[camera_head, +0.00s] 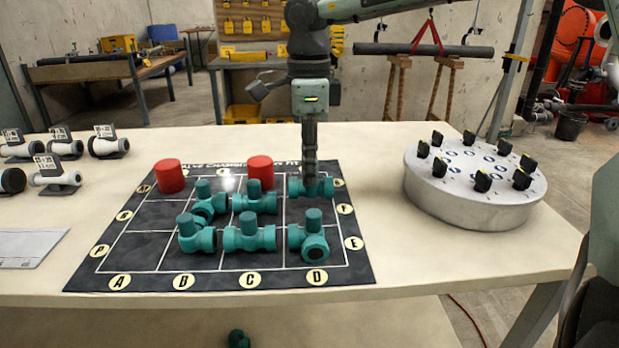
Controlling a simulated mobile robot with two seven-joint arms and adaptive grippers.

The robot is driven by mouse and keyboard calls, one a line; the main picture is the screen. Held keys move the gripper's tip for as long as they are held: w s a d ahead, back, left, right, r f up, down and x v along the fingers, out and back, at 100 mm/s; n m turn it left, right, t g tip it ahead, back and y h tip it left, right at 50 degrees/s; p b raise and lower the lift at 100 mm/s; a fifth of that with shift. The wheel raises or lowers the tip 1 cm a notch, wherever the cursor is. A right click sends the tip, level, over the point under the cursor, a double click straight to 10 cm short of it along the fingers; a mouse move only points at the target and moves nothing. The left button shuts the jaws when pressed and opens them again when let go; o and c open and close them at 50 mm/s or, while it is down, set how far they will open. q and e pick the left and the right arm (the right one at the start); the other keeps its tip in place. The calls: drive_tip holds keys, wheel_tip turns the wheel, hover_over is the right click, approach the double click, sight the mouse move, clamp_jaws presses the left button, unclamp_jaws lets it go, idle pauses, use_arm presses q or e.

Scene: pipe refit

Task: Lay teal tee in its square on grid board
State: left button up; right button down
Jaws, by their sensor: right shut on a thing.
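The black grid board (84,275) with white lines and yellow lettered discs lies on the table. My right gripper (309,178) points straight down over its back right part and is shut on a teal tee (325,187). That tee is at or just above the board; I cannot tell if it touches, and the fingers hide its middle. My left gripper is not in view.
Two red cylinders (169,177) (260,168) stand along the board's back edge. A round metal drum (474,202) with black knobs stands to the right. White pipe fittings (56,178) and a grey plate (28,248) lie left. Another teal piece (238,339) is below the table's front edge.

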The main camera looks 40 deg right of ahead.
drive_tip(key=shift+f, duration=1.5)
drive_tip(key=c, duration=1.3)
unclamp_jaws()
drive_tip(key=shift+c, duration=0.2)
wheel_tip(320, 180, up, 12)
drive_tip(key=shift+r, duration=0.1)
drive_tip(key=shift+s, duration=0.1)
